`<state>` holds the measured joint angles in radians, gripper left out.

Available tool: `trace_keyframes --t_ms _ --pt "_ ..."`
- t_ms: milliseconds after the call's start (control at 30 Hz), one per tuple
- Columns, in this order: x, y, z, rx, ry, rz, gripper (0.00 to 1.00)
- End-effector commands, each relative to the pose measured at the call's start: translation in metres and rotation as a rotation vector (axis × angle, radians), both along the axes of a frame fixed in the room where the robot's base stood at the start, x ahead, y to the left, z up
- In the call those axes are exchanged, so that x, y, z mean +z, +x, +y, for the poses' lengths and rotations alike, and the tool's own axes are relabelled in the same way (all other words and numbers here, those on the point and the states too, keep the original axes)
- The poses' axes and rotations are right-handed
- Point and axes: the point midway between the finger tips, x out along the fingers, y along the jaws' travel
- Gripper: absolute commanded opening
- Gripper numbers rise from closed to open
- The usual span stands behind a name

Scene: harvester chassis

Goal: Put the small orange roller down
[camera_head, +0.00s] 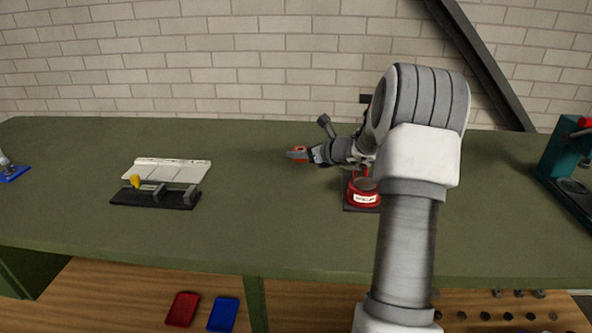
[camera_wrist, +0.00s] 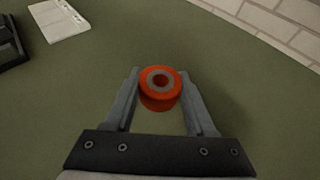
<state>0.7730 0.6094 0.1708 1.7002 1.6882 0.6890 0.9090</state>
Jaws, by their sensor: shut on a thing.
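The small orange roller (camera_wrist: 160,97) is a short orange cylinder with a grey hub and a hole in its middle. In the wrist view it sits between the two fingertips of my gripper (camera_wrist: 159,84), which is shut on it. In the head view the orange roller (camera_head: 297,154) shows at the left end of my gripper (camera_head: 311,154), over the middle of the green bench (camera_head: 250,225). The bench lies behind the roller in the wrist view. I cannot tell how high the roller is above it.
A red device (camera_head: 362,194) on a dark base stands behind my arm. A white plate (camera_head: 170,170) and a black fixture (camera_head: 155,197) with a yellow part lie left. A teal machine (camera_head: 568,165) stands far right. Bare bench lies between the fixture and my gripper.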

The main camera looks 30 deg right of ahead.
Motion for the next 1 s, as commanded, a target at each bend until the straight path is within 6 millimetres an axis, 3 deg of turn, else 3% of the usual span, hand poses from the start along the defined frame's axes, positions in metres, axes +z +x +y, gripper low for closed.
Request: trace_keyframes --t_ms 300,767,800,933,1000 --pt "-0.047 0.0 0.0 0.001 0.001 0.001 0.0" --pt "-0.056 0.0 0.0 0.0 -0.001 -0.001 0.0" --pt "-0.054 0.0 0.0 0.0 -0.001 0.0 0.61" --pt "-0.054 0.0 0.0 0.0 -0.001 0.0 0.84" --pt "-0.054 0.0 0.0 0.0 -0.001 0.0 0.85"
